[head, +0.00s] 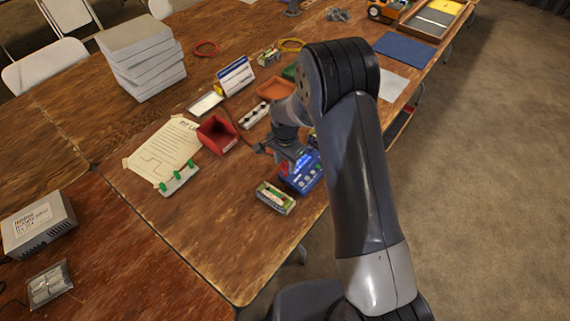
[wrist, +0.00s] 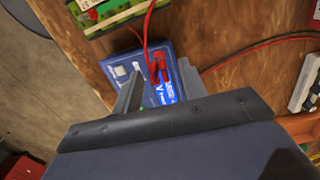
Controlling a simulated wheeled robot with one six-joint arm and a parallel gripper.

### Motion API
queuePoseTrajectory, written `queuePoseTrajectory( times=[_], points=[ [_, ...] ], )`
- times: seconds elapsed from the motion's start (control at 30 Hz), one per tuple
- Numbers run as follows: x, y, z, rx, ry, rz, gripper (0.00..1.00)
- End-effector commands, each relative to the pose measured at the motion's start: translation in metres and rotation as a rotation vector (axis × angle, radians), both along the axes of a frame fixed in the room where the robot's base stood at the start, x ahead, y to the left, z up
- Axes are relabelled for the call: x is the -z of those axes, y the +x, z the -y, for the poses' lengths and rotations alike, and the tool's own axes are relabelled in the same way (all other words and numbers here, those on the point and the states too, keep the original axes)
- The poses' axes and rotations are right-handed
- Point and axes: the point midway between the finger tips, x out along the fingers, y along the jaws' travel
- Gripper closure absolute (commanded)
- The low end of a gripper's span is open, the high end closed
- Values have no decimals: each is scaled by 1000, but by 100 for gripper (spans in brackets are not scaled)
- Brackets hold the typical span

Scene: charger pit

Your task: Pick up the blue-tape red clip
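The red clip (wrist: 158,66) shows in the wrist view over the blue charger (wrist: 122,68), with a red lead running up from it. I cannot make out blue tape on it. My gripper (wrist: 156,82) has its fingers apart, one on either side of the clip's area, and they do not look closed on it. Part of the clip and of the charger is hidden by the gripper. In the head view my gripper (head: 277,149) is just above and left of the blue charger (head: 308,178), whose screen is lit.
A battery pack (head: 275,198) lies in front of the charger, near the table edge. A red bin (head: 218,135), a black-and-white strip (head: 254,115) and a green-pegged board (head: 179,180) are to the left. Red and black leads (wrist: 262,45) cross the table in the wrist view.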

Motion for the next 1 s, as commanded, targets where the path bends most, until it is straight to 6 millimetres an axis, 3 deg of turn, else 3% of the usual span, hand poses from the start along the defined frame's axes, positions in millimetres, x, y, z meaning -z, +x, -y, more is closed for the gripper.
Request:
queuePoseTrajectory(
  times=[0.13,0.4,0.87,1.0],
  points=[
    [12,0,0,0,-1,-1,60],
    [14,0,0,0,0,0,60],
    [14,0,0,0,0,0,98],
    [14,0,0,0,0,0,99]
  ],
)
